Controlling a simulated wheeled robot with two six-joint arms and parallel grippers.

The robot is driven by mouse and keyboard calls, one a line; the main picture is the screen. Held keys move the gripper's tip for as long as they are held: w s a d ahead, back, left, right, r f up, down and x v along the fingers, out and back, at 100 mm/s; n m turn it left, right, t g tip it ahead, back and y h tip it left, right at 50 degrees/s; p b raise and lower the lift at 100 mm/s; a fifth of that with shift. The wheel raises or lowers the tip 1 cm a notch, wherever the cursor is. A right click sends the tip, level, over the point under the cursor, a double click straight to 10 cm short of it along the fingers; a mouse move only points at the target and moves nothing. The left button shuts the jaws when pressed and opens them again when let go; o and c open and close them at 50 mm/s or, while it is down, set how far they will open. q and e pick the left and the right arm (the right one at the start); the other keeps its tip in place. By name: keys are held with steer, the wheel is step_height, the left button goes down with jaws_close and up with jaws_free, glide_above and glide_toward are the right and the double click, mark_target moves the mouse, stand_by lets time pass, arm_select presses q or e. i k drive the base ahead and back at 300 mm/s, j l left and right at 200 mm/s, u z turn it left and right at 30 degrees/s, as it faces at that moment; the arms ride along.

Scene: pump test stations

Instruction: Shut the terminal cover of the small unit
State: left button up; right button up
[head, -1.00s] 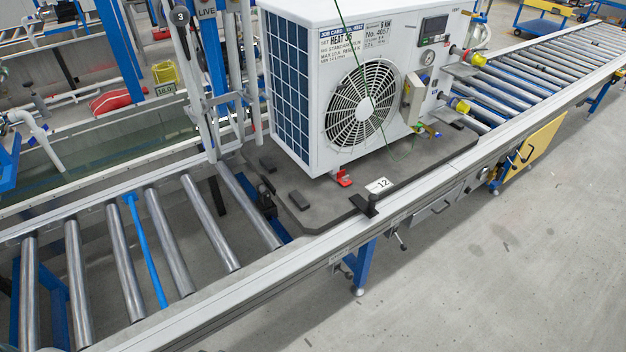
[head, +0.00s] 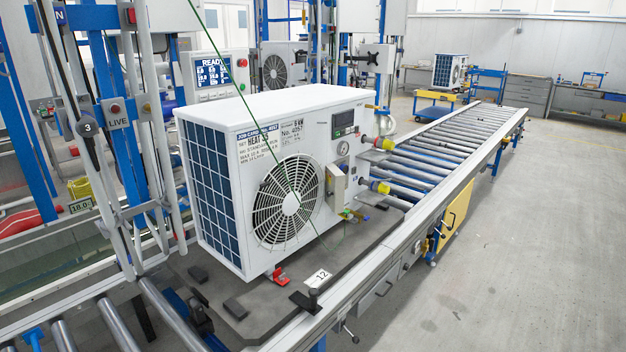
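A white heat pump unit (head: 275,118) with a round fan grille (head: 287,200) stands on a dark pallet (head: 250,290) on the roller conveyor. A beige box-like part (head: 337,186) sticks out from its front, right of the fan, with coloured wire ends (head: 352,216) below it. It may be the terminal cover; I cannot tell how far open it is. A smaller-looking white unit (head: 449,71) stands on a blue and yellow cart at the far back. I cannot tell which is the small unit. Neither of my grippers is in view.
The conveyor rail (head: 375,258) runs from front left to back right. Yellow-capped pipe fittings (head: 380,187) project from the unit's right end. A screen reading READY (head: 212,72) stands behind. Another unit (head: 281,68) is beyond it. The floor (head: 510,260) at right is clear.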

mark_target(335, 179)
steer(key=i+l+u, duration=0.1)
steer(key=u, duration=0.25)
steer(key=i+l+u, duration=0.15)
steer(key=u, duration=0.25)
steer(key=i+l+u, duration=0.1)
steer(key=u, duration=0.25)
steer(key=k+l, duration=0.05)
